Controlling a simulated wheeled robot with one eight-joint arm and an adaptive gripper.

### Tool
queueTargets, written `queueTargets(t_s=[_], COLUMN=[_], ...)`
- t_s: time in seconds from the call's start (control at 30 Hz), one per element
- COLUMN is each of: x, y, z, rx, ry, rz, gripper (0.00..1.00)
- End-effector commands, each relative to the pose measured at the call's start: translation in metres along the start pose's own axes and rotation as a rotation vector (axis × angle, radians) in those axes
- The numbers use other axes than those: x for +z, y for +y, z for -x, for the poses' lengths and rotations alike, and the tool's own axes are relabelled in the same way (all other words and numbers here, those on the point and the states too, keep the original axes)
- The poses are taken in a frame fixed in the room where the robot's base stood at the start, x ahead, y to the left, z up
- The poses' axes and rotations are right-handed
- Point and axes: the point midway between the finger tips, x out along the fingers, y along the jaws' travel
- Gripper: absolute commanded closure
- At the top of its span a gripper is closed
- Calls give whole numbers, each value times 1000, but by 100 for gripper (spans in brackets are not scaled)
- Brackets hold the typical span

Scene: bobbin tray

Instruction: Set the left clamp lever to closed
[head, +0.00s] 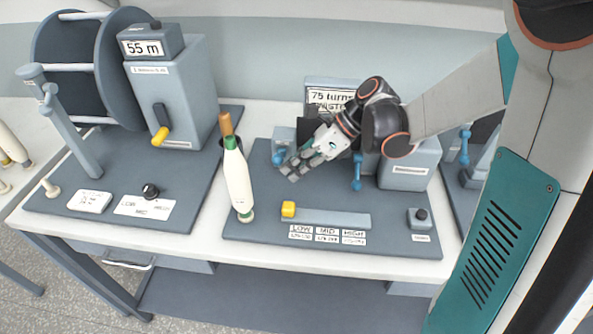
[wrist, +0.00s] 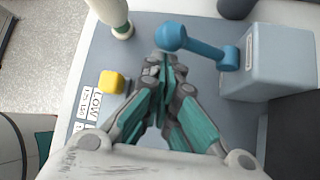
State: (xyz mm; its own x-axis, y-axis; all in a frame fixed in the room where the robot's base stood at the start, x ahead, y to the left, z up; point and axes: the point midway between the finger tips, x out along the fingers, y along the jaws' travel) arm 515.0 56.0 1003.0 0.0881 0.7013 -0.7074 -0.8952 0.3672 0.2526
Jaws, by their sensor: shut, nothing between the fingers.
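The left clamp lever (head: 279,156) is blue with a round knob and shows at the left clamp block (head: 284,136). In the wrist view the lever (wrist: 203,46) sticks out from the side of the grey block (wrist: 268,62), its knob toward the fingertips. My gripper (head: 291,174) is shut and empty, just in front and to the right of the lever in the head view. In the wrist view its fingertips (wrist: 166,62) lie right at the knob; I cannot tell whether they touch. A second blue lever (head: 357,172) hangs down at the right clamp.
A cream bobbin (head: 239,180) with a brown tip stands left of the clamps. A yellow slider knob (head: 288,209) sits at the left end of its track in front. A cranked winder (head: 172,92) stands farther left. The board's front right holds a small black-knobbed box (head: 420,217).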

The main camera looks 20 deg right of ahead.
Motion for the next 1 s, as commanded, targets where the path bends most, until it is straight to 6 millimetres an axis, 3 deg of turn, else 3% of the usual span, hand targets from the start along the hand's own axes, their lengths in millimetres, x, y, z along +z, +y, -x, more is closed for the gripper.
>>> queueTargets(t_s=[0.47,1.0], x=[13,10], y=[-1,-2], z=[14,4], rx=[0,1], ry=[0,0], rz=[0,0], gripper=[100,100])
